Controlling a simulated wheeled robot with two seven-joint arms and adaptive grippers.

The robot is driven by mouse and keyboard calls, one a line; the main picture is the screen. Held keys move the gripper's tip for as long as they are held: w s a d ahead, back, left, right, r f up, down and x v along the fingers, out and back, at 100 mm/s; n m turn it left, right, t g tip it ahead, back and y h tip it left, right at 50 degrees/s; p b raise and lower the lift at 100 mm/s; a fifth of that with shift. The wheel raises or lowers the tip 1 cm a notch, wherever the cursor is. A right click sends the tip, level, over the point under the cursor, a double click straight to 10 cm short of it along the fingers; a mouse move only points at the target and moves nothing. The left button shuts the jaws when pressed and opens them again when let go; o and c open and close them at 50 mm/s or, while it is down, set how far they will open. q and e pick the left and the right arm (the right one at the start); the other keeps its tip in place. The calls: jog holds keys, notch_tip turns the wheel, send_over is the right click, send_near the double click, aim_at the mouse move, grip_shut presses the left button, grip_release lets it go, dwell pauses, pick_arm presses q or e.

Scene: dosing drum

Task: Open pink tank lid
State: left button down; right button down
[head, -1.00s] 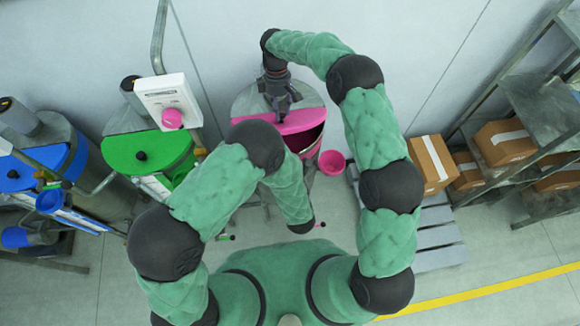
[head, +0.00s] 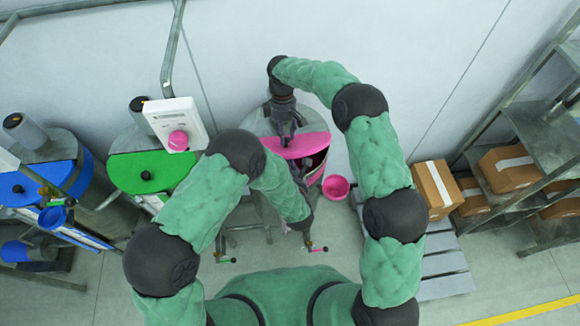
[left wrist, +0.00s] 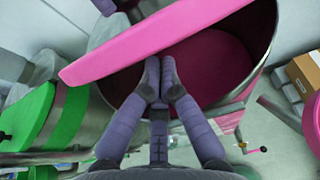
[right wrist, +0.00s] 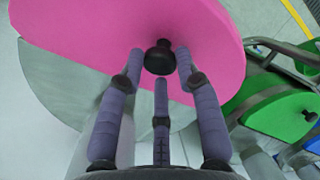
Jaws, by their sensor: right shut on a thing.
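The pink tank (head: 320,168) stands against the back wall. Its pink lid (head: 305,146) is partly raised and tilted, leaving a gap at the front; in the left wrist view, the pink inside (left wrist: 215,68) shows below the lid (left wrist: 150,42). My right gripper (head: 287,136) is above the lid. In the right wrist view, its fingers (right wrist: 158,65) are shut around the lid's black knob (right wrist: 158,55). My left gripper (head: 298,172) is at the front opening. Its fingertips (left wrist: 160,65) are close together beside the lid's lower edge, with nothing visible between them; contact is unclear.
A green-lidded tank (head: 150,172) and a blue-lidded tank (head: 35,183) stand to the left. A white control box with a pink button (head: 178,141) is near. A pink funnel (head: 336,187) is right of the tank. Boxes (head: 436,188) and shelves (head: 545,130) stand farther right.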

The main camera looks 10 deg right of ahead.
pick_arm(q)
jog(key=shift+w+r+g, duration=0.3)
jog(key=shift+w+r, duration=0.3)
jog(key=shift+r, duration=0.3)
pick_arm(e)
jog(key=shift+w+d+f, duration=0.15)
jog(key=shift+w+f, duration=0.05)
jog(key=shift+f, duration=0.15)
pick_arm(q)
jog(key=shift+w+r, duration=0.1)
pick_arm(e)
jog(key=c, duration=1.2)
grip_release()
pick_arm(q)
jog(key=shift+w+d, duration=0.1)
jog(key=shift+w, duration=0.05)
pick_arm(e)
jog(key=o, duration=0.3)
jog(key=shift+w+f, duration=0.1)
pick_arm(q)
jog(key=shift+w+f, duration=0.2)
jog(key=shift+f, duration=0.05)
pick_arm(e)
jog(key=shift+w, duration=0.25)
pick_arm(q)
jog(key=shift+s, duration=0.15)
pick_arm(e)
jog(key=shift+r, duration=0.2)
